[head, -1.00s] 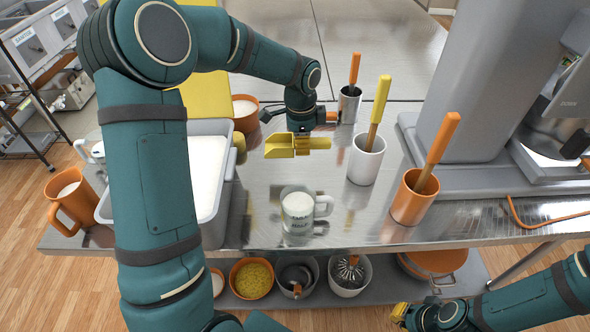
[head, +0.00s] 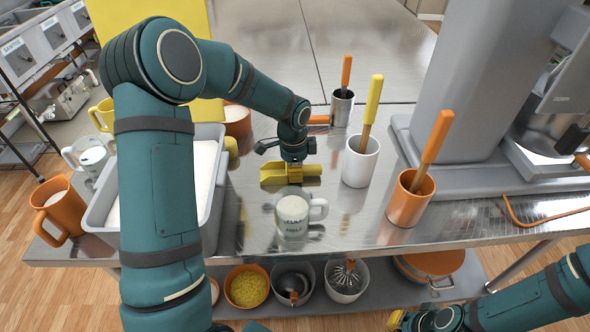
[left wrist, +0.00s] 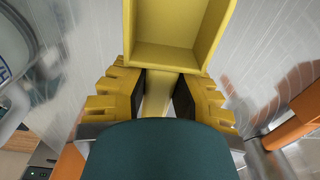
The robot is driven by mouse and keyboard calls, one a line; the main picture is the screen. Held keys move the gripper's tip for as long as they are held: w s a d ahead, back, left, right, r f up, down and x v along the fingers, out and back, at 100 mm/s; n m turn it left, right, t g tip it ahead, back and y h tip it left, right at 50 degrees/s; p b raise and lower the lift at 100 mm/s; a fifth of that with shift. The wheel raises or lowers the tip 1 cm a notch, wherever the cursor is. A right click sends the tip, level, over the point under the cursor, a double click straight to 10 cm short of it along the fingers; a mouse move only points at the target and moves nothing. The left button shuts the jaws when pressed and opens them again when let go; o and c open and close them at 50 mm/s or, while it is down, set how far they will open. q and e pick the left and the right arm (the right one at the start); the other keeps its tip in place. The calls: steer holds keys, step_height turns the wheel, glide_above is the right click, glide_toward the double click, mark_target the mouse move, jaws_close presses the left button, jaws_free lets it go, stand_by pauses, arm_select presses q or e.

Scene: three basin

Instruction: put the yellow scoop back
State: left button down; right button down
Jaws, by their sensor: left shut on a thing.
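The yellow scoop (left wrist: 178,38) is held in my left gripper (head: 290,173). In the left wrist view the two yellow, dark-padded fingers close on its handle from both sides, and its square open bowl points away from the wrist. In the head view the gripper points down just behind the glass mug, low over the steel table; whether the scoop touches the table I cannot tell. The scoop and yellow fingers are hard to separate there. My right gripper (head: 398,320) is at the bottom edge, partly cut off, below the table top.
The glass mug (head: 293,216) stands in front of the scoop. A white pot (head: 358,165) and an orange pot (head: 405,207) with handled tools stand right. A grey tub (head: 206,225) of white powder is left, partly behind my arm. A grey machine stands at the right.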

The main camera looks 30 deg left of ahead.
arm_select(q)
steer(key=c, duration=0.9)
jaws_free()
steer(key=r+p, duration=0.1)
steer(key=r, duration=0.5)
steer(key=r+p, duration=0.1)
steer(key=r, duration=0.5)
steer(key=shift+s+a+r, duration=0.15)
steer(key=shift+s, duration=0.05)
steer(key=shift+s, duration=0.1)
